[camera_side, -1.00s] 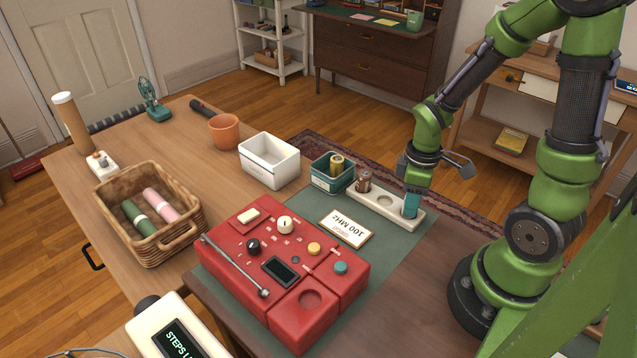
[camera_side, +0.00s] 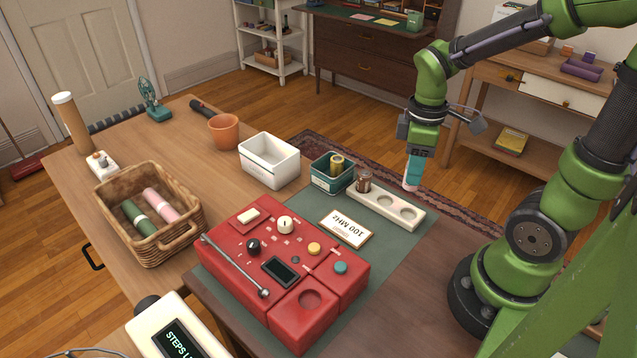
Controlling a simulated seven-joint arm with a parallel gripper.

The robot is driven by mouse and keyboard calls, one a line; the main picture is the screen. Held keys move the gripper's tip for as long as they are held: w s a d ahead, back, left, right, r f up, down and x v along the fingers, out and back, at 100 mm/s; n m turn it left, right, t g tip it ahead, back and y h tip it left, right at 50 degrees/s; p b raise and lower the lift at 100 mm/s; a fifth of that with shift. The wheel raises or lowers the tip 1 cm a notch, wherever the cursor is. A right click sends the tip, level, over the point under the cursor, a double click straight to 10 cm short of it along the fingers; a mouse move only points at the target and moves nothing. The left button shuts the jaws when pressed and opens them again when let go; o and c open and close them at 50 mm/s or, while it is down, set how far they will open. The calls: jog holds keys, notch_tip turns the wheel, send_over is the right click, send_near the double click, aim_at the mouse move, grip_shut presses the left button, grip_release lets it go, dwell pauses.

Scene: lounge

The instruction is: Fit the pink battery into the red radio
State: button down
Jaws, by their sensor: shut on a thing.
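My gripper (camera_side: 414,170) is shut on the pink battery (camera_side: 410,185) and holds it in the air just above the right end of the pale rack. Only the battery's pale pink lower end shows below the teal fingers; the rest is hidden. The battery hangs nearly upright, tilted slightly. The red radio (camera_side: 235,262) lies on the green mat at the front, to the left of and below my gripper in the picture. A round recess (camera_side: 311,299) shows in its raised front right block, with nothing visible inside.
A "100 MHz" card (camera_side: 345,228) lies between rack and radio.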

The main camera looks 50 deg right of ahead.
jog(key=a+r+n, duration=0.3)
jog(key=a+n, duration=1.4)
jog(key=a, duration=1.3)
jog(key=shift+s+f, duration=0.2)
jog(key=shift+f, duration=2.7)
jog(key=shift+f, duration=0.95)
jog(key=c, duration=0.7)
grip_release()
jog(key=shift+r, duration=3.8)
